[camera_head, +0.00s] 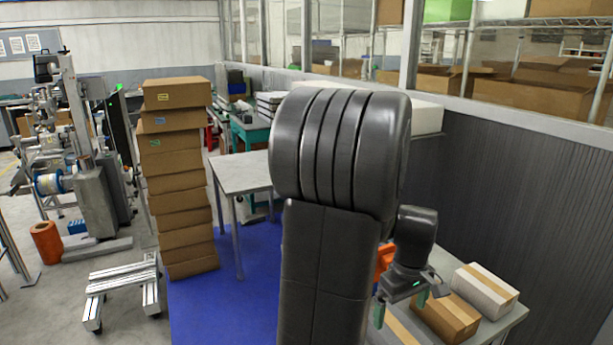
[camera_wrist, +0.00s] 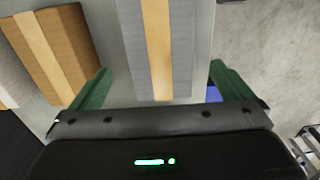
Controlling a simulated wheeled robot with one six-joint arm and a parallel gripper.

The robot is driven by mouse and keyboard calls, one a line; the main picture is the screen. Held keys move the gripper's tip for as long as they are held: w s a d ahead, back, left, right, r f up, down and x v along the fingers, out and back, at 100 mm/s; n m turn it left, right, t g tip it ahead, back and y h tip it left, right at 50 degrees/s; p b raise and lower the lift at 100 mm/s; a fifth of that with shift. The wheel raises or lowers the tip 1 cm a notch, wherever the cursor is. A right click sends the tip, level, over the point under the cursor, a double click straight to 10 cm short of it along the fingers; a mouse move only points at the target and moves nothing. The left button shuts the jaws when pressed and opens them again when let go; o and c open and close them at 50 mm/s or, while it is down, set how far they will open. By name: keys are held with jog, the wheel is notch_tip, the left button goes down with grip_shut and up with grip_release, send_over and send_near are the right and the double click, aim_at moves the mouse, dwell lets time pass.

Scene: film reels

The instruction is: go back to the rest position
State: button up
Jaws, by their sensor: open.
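My gripper (camera_head: 400,305) is at the lower right of the head view, above a light table (camera_head: 505,323) with taped boxes on it. Its two green fingers stand wide apart. In the wrist view my gripper (camera_wrist: 158,85) is open, with nothing held between the fingers. A grey box with a tan tape strip (camera_wrist: 130,45) lies ahead of and between the fingertips, apart from them as far as I can tell. My dark arm covers the middle of the head view and hides part of the table.
A brown taped box (camera_head: 447,316) and a white taped box (camera_head: 484,290) stand on the table right of my gripper. A tall stack of cartons (camera_head: 180,185) stands left, beside another table (camera_head: 243,172). A dark wall (camera_head: 530,200) is at right. Blue floor (camera_head: 225,300) is clear.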

aim_at(397, 327)
notch_tip(397, 327, down, 7)
jog(key=shift+s+f+b, duration=0.1)
jog(key=shift+b, duration=0.2)
jog(key=shift+r, duration=1.9)
jog(key=shift+f, duration=0.15)
